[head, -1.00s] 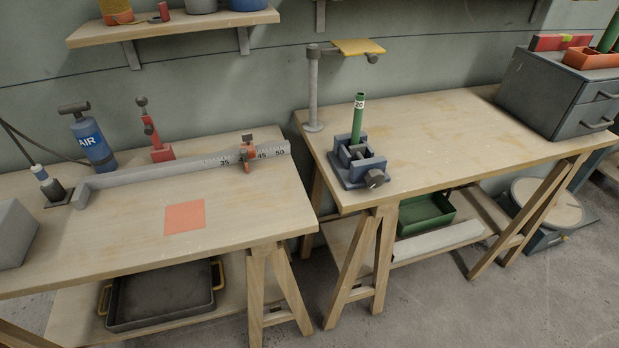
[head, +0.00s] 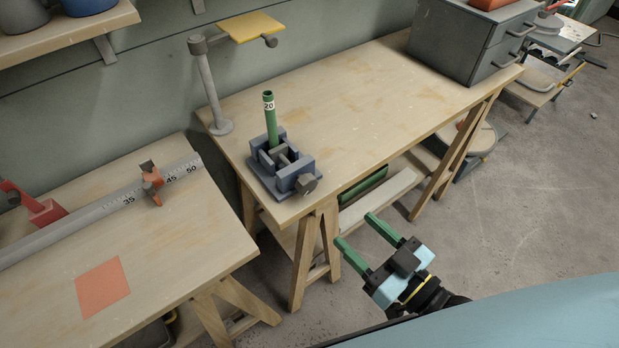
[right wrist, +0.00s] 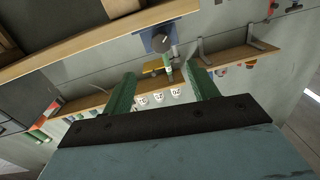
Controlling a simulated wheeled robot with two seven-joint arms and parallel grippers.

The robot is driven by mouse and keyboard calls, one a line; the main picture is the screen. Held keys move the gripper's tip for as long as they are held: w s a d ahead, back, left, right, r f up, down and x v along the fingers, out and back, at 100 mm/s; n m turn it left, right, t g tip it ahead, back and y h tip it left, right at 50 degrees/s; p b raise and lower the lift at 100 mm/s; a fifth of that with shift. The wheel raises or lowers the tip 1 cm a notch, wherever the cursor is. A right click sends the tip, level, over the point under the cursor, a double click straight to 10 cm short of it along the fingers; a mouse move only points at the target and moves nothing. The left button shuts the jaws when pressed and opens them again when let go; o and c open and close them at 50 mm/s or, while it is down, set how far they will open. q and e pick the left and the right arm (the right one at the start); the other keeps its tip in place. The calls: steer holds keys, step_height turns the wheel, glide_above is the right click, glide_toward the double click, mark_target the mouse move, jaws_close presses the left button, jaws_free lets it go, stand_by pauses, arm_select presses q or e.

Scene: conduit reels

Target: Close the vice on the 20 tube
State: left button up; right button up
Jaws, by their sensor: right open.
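The blue-grey vice (head: 296,175) sits on the right-hand bench near its front left corner. A green tube marked 20 (head: 270,122) stands upright in it. I cannot tell whether the jaws touch the tube. The vice's dark grey knob (head: 307,183) faces the front edge. My right gripper (head: 355,230) has green fingers. It is open and empty, in front of the bench, below and right of the vice and apart from it. In the right wrist view the vice (right wrist: 156,37) and tube (right wrist: 168,72) show beyond the open fingers. My left gripper is not in view.
A grey post (head: 209,92) with a yellow plate (head: 250,26) stands behind the vice. A grey drawer cabinet (head: 466,40) stands at the bench's far right. The left bench holds a ruled rail (head: 100,213) and an orange square (head: 102,288). The bench (head: 370,110) right of the vice is clear.

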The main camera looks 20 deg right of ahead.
mark_target(310, 188)
steer(key=b+x, duration=0.1)
steer(key=x, duration=1)
steer(key=shift+w+a, duration=0.1)
steer(key=shift+w, duration=0.1)
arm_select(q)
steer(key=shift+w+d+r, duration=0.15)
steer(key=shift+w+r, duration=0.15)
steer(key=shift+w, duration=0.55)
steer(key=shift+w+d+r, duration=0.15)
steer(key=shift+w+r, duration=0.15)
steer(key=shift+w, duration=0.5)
arm_select(e)
steer(key=shift+w+a, duration=0.25)
steer(key=shift+w, duration=0.3)
steer(key=c, duration=1)
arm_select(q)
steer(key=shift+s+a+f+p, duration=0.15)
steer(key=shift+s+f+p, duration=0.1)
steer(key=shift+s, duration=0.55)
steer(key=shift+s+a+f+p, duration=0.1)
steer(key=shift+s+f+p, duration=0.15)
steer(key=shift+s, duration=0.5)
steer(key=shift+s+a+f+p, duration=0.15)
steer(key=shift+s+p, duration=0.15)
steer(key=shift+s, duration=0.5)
arm_select(e)
steer(key=shift+m, duration=1.5)
steer(key=o, duration=1)
